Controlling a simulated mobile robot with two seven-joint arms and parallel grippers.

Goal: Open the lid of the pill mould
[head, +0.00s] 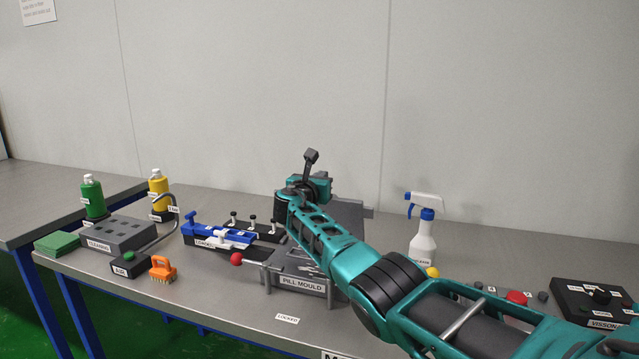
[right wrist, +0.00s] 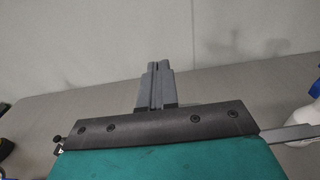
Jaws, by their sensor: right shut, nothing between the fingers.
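The grey pill mould (head: 300,285) sits on the bench, largely hidden by my right arm. A lever with a red ball knob (head: 237,258) sticks out from its left side. A grey plate (head: 352,212) stands upright at the mould's back, partly behind my arm; it looks like the lid, raised, but its full outline is hidden. My right gripper (head: 311,156) is above and behind the mould, shut and empty, its fingers pointing up in the head view. In the right wrist view the closed fingers (right wrist: 155,84) have only bench and wall beyond them. My left gripper is not in view.
A blue and white device (head: 220,235) stands left of the mould. Further left are a grey block (head: 122,234), an orange brush (head: 162,269) and two bottles. A spray bottle (head: 423,238) stands to the right. A "LOCKED" label (head: 287,319) lies in front.

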